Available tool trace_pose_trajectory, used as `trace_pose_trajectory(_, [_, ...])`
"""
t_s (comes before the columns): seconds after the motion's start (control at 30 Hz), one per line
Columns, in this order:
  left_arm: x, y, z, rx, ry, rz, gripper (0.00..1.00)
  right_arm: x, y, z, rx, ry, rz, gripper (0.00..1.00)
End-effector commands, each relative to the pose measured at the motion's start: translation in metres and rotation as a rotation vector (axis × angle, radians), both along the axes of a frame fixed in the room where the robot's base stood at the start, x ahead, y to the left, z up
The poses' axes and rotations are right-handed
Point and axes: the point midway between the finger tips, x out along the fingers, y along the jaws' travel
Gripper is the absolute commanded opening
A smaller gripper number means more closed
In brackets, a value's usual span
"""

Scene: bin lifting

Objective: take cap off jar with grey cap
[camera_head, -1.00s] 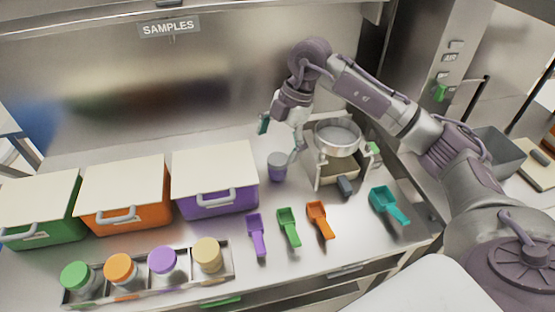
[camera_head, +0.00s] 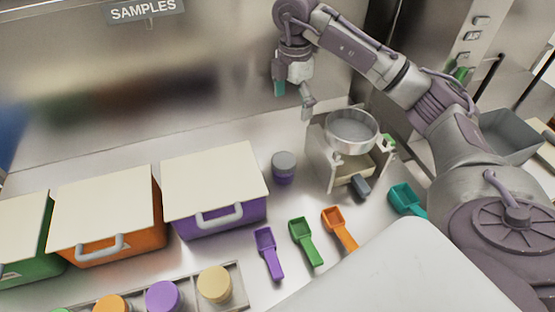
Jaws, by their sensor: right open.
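The jar with the grey cap (camera_head: 284,168) stands upright on the steel bench, right of the purple bin. Its cap is on top and its lower part is purple. My right gripper (camera_head: 294,98) is open and empty, above and behind the jar in the picture, clear of it. One fingertip looks teal, the other grey. My left gripper is out of view.
A sieve stand (camera_head: 352,132) is right of the jar. The purple bin (camera_head: 213,183) and orange bin (camera_head: 108,215) are to the left. Purple (camera_head: 268,252), green (camera_head: 306,242), orange (camera_head: 339,228) and teal (camera_head: 407,198) scoops lie in front. A rack of capped jars (camera_head: 238,285) is at the front left.

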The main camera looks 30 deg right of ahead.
Motion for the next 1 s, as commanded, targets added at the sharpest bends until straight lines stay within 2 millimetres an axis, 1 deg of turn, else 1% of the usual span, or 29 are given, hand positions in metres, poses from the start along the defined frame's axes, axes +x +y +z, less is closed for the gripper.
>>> trace_pose_trajectory(0.03, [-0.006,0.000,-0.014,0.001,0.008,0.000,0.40,0.000,0.000,-0.014,0.000,0.000,0.001,0.98])
trace_pose_trajectory(0.2, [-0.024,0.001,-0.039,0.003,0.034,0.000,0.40,0.000,0.000,-0.037,0.001,0.000,0.001,0.98])
trace_pose_trajectory(0.3, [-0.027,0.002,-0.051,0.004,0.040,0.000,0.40,0.000,0.000,-0.049,0.001,-0.001,0.001,0.98])
trace_pose_trajectory(0.4, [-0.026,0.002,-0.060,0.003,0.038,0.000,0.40,0.000,0.000,-0.059,0.001,0.000,0.001,0.98])
trace_pose_trajectory(0.47, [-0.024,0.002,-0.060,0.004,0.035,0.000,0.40,0.000,0.000,-0.062,0.001,0.001,0.001,0.98])
trace_pose_trajectory(0.57, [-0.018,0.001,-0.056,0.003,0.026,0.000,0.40,-0.001,0.000,-0.073,0.001,0.004,0.001,0.98])
trace_pose_trajectory(0.7, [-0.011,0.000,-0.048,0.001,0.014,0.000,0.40,-0.001,0.000,-0.099,0.001,0.006,0.001,0.98])
trace_pose_trajectory(0.8, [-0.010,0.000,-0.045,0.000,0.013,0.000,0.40,-0.001,0.001,-0.119,0.001,0.004,0.001,0.98])
trace_pose_trajectory(0.9, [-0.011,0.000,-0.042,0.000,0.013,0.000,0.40,0.000,0.001,-0.133,0.002,0.002,0.001,0.98])
trace_pose_trajectory(1.0, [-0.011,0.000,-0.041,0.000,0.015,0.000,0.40,0.000,0.001,-0.141,0.001,0.000,0.001,0.98])
